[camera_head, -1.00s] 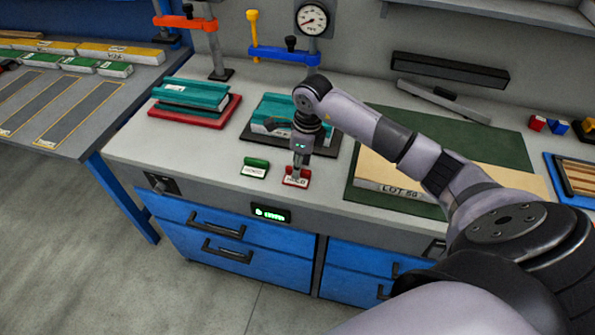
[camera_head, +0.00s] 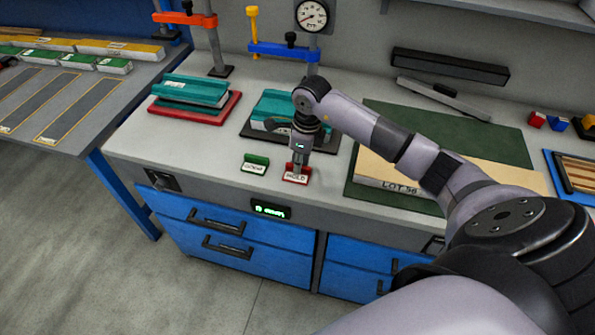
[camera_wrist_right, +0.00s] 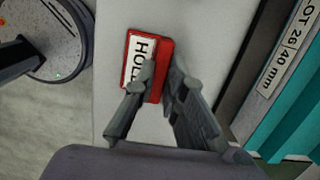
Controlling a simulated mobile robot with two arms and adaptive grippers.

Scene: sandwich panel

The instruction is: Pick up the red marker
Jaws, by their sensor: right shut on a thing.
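The red marker (camera_head: 292,180) is a small stand with a white label reading HOLD. It stands near the front edge of the workbench, and it also shows in the right wrist view (camera_wrist_right: 164,46). My right gripper (camera_head: 298,171) reaches down onto it from above. In the wrist view the two fingers of the right gripper (camera_wrist_right: 160,74) are on either side of the marker's upright part, shut on it. The marker appears to be still at the bench surface. My left gripper is not in view.
A green marker (camera_head: 256,162) stands just left of the red one. Behind are teal panels on a red tray (camera_head: 190,118) and a dark tray (camera_head: 328,150) under a blue clamp. A LOT-labelled panel (camera_head: 385,180) lies on a green mat to the right. Blue drawers (camera_head: 270,262) are below.

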